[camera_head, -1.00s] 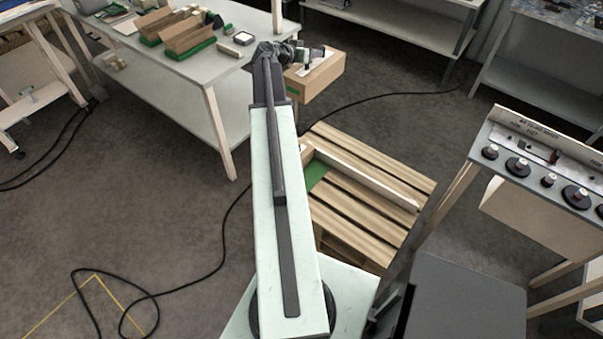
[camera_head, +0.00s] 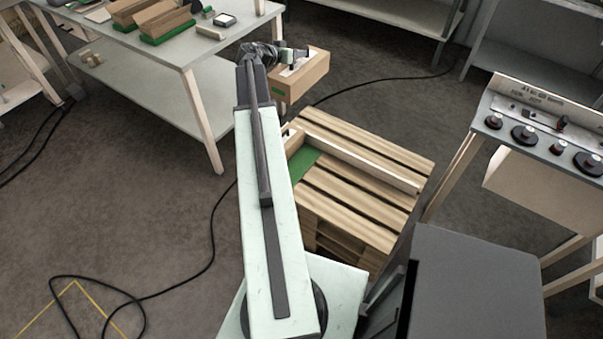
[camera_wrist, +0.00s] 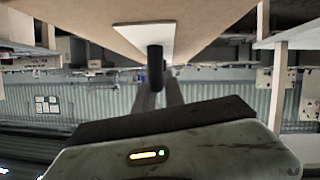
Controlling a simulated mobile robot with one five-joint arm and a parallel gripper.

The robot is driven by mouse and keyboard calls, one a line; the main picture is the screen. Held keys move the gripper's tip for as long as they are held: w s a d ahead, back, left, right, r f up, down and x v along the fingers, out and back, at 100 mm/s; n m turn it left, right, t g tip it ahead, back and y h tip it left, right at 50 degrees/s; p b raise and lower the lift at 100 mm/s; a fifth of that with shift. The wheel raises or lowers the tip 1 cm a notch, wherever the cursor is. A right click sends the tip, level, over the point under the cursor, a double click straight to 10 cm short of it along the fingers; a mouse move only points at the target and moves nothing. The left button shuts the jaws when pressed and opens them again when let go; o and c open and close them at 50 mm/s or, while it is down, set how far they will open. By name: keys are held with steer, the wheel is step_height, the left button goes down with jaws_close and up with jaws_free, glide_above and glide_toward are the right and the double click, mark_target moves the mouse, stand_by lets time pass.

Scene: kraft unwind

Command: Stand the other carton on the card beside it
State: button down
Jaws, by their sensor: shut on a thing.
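A brown carton (camera_head: 305,78) hangs from my gripper (camera_head: 299,58), which is shut on it, in the head view. A white label shows on its top and a green mark on its side. The carton is in the air between the table and the pallet, just beyond the pallet's far corner. In the wrist view the carton (camera_wrist: 215,18) fills the top, with its white label by the dark finger. A green card (camera_head: 302,164) lies on the pallet, partly hidden by my arm. Two other brown cartons (camera_head: 163,22) sit on green cards on the table at upper left.
The wooden pallet (camera_head: 345,211) carries a pale raised strip (camera_head: 365,166) beside the green card. A table (camera_head: 185,52) stands at upper left. A bench with dark knobs (camera_head: 525,133) stands at right. A black cable (camera_head: 205,262) crosses the floor.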

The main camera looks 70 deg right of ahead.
step_height(320, 180, down, 49)
steer(key=b, duration=4.5)
steer(key=shift+s+d+r+b, duration=0.15)
steer(key=shift+s+r+b, duration=0.05)
steer(key=shift+b, duration=0.15)
steer(key=c, duration=1.4)
jaws_free()
steer(key=p+v, duration=0.4)
steer(key=v, duration=0.8)
steer(key=shift+p, duration=0.4)
